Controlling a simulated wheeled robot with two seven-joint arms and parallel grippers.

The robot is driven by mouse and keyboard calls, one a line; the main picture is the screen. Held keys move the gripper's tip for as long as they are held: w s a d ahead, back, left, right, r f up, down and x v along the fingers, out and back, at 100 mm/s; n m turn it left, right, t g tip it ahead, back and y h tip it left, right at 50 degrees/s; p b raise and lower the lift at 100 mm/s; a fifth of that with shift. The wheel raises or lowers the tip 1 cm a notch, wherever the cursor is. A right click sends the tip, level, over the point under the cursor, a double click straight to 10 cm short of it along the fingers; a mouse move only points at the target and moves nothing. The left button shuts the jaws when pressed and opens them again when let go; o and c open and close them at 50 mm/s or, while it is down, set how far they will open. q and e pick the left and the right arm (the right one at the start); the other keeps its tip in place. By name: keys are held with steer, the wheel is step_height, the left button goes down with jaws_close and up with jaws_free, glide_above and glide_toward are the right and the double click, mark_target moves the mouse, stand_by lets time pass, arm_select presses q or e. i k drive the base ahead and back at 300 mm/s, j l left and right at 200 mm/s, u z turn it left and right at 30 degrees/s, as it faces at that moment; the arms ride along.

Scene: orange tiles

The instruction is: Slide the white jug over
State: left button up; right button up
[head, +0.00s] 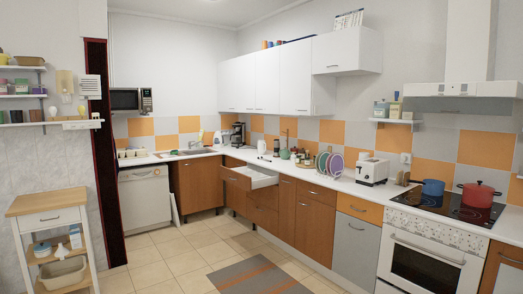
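A small white jug-like vessel (262,147) stands upright on the white countertop (330,181), near the corner end of the right-hand run. It is small and far away, so its handle and spout are hard to make out. Neither of my grippers shows in the head view.
A dish rack with plates (322,163), a white toaster (372,171), a blue pot (433,187) and a red pot (478,195) stand further right. A wooden-topped trolley (48,204) is at left. The tiled floor is mostly clear around a striped rug (262,274).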

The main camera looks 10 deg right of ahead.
mark_target(262, 144)
steer(key=i+u, duration=0.25)
steer(key=i, duration=5.4)
